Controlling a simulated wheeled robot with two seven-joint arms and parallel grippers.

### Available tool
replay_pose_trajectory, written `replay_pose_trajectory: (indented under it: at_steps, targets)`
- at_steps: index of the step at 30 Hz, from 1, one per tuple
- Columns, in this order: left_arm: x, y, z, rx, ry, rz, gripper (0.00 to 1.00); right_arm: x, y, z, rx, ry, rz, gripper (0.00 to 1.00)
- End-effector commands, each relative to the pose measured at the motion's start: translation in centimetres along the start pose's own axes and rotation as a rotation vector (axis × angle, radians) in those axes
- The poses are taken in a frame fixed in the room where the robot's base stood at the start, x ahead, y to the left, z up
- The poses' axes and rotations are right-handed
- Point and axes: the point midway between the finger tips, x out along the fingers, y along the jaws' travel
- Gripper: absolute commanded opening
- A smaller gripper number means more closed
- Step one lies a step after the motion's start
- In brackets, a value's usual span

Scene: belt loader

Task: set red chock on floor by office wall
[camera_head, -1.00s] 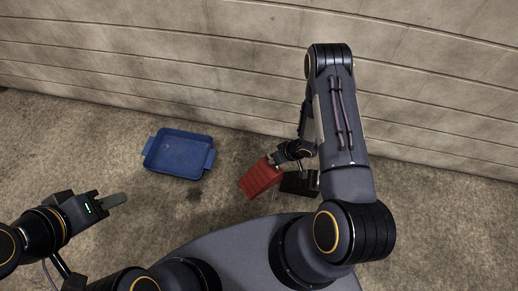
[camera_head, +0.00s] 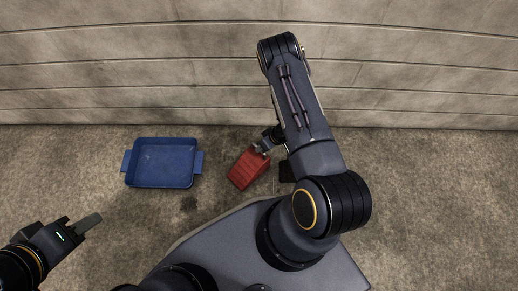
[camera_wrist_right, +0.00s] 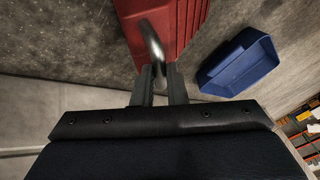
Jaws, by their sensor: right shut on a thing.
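The red chock (camera_head: 248,170) is in front of the panelled wall (camera_head: 180,70), right of the blue tray. My right gripper (camera_head: 263,148) is shut on the chock's metal handle, which shows between the fingers in the right wrist view (camera_wrist_right: 160,75). The red chock fills the top of that view (camera_wrist_right: 165,25). I cannot tell whether the chock touches the floor or hangs just above it. My left gripper (camera_head: 88,221) is away at the lower left with nothing seen in it; its finger gap is not clear from this angle.
A blue tray (camera_head: 164,164) lies on the concrete floor near the wall; it also shows in the right wrist view (camera_wrist_right: 240,65). The floor between tray and chock is clear.

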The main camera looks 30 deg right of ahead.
Motion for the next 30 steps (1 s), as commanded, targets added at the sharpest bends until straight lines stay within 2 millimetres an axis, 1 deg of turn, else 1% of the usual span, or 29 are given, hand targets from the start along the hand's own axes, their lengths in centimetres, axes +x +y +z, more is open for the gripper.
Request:
replay_pose_trajectory:
  at_steps: [7, 8, 12, 20, 23, 26, 30]
  targets:
    - [0.0, 0.0, 0.0, 0.000, 0.000, 0.000, 0.36, 0.1, 0.0, 0.0, -0.001, 0.000, -0.001, 0.00]
    - [-0.1, 0.0, -0.1, 0.000, 0.000, 0.000, 0.36, 0.0, 0.0, 0.1, -0.001, -0.002, 0.000, 0.16]
    - [-0.1, 0.0, -0.1, 0.000, 0.000, 0.000, 0.36, 0.0, 0.0, 0.1, -0.001, -0.002, 0.000, 0.34]
    - [-0.1, 0.1, -0.1, 0.000, 0.000, 0.000, 0.36, -0.1, -0.1, 0.0, -0.001, -0.002, 0.001, 0.34]
    - [-0.4, 0.2, -0.2, 0.000, 0.000, 0.000, 0.36, -0.7, -0.1, -0.1, 0.000, -0.001, 0.002, 0.34]
    - [-1.0, 0.5, -0.5, 0.000, 0.000, 0.000, 0.36, -2.2, -0.1, -0.2, 0.001, 0.000, 0.003, 0.34]
    - [-2.2, 1.0, -1.1, 0.000, 0.000, 0.000, 0.36, -5.2, -0.2, -0.3, 0.003, 0.000, 0.003, 0.34]
